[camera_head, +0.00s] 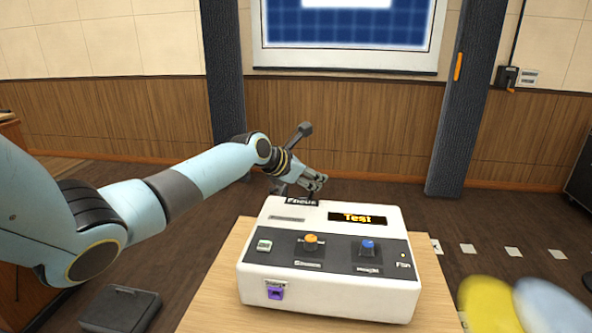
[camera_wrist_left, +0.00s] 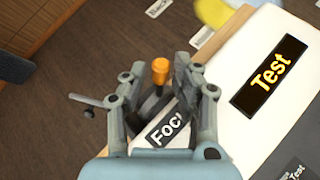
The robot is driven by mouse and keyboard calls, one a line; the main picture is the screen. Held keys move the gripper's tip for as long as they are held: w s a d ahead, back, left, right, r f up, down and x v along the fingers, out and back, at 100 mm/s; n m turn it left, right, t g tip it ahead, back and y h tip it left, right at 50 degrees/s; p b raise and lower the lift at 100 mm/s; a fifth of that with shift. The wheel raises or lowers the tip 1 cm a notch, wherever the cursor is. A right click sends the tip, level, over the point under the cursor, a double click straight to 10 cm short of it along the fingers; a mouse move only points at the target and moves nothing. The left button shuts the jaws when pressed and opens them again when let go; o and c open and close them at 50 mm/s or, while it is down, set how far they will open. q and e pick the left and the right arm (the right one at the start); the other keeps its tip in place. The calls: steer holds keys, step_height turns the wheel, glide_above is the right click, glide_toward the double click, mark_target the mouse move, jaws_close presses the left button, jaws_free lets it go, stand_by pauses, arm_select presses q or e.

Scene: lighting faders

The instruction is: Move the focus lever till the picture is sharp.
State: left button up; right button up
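A white control box (camera_head: 262,225) stands on a wooden table, with a label reading Focus (camera_head: 301,201) at its far edge. In the left wrist view the focus lever has an orange knob (camera_wrist_left: 160,68) near the Focus label (camera_wrist_left: 166,130). My left gripper (camera_head: 318,183) is at the box's far edge. In the wrist view its fingers (camera_wrist_left: 160,80) stand apart on both sides of the knob, with gaps showing. In the head view the knob is hidden by the gripper. The wall screen (camera_head: 345,25) shows a blue gridded picture with soft edges, cut off at the top. My right gripper is not in view.
The box top has an orange knob (camera_head: 311,238), a blue knob (camera_head: 368,244) and a display reading Test (camera_head: 357,218). A blurred yellow shape (camera_head: 487,305) lies right of the table (camera_head: 432,290). A dark case (camera_head: 120,308) is on the floor at left.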

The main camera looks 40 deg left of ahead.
arm_select(q)
steer(key=d+v, duration=0.1)
steer(key=v, duration=0.8)
steer(key=shift+s+a+r, duration=0.2)
steer(key=shift+s+a, duration=0.1)
steer(key=shift+a, duration=0.25)
steer(key=shift+o, duration=0.3)
steer(key=shift+o, duration=1.2)
